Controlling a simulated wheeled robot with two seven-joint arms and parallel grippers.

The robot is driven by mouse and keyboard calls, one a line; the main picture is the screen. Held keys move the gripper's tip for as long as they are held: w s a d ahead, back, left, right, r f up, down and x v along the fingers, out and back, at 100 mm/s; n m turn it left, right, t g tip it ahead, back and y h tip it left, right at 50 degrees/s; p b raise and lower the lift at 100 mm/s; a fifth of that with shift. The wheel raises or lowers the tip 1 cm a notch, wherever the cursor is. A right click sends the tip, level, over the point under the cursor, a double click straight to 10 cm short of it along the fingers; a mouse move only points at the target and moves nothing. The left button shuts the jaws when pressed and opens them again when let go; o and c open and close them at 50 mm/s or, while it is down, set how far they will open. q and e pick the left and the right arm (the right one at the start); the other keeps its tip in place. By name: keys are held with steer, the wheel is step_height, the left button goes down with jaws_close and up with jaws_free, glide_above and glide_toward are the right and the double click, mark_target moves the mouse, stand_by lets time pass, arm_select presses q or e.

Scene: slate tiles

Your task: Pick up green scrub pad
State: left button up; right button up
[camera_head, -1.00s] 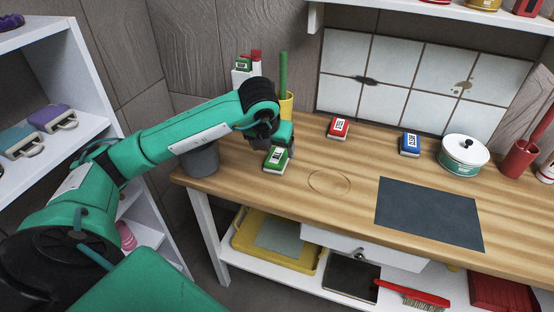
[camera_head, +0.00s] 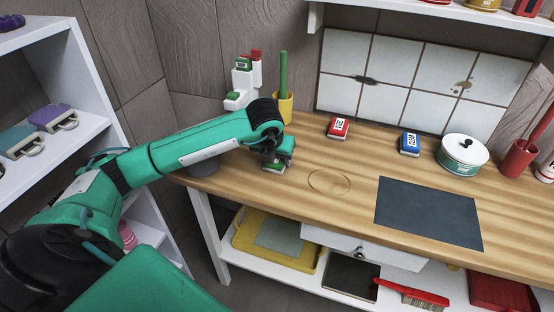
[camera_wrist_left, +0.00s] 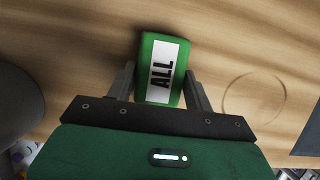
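The green scrub pad (camera_head: 272,169), with a white label, lies on the wooden counter near its left end. In the left wrist view the pad (camera_wrist_left: 161,92) shows the label "ALL". My left gripper (camera_head: 279,160) is right over the pad and hides part of it in the head view. In the left wrist view the fingers of my left gripper (camera_wrist_left: 160,82) stand on both sides of the pad, with slight gaps; it looks open. My right gripper is not in view.
A red pad (camera_head: 338,128) and a blue pad (camera_head: 409,144) lie farther right on the counter (camera_head: 330,215). A yellow cup (camera_head: 285,106) and a white holder (camera_head: 241,88) stand behind my gripper. A grey bin (camera_head: 203,160) is at the left. A dark mat (camera_head: 428,212) lies at the right.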

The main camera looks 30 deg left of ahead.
arm_select(q)
steer(key=shift+c, duration=1.4)
steer(key=shift+r, duration=0.15)
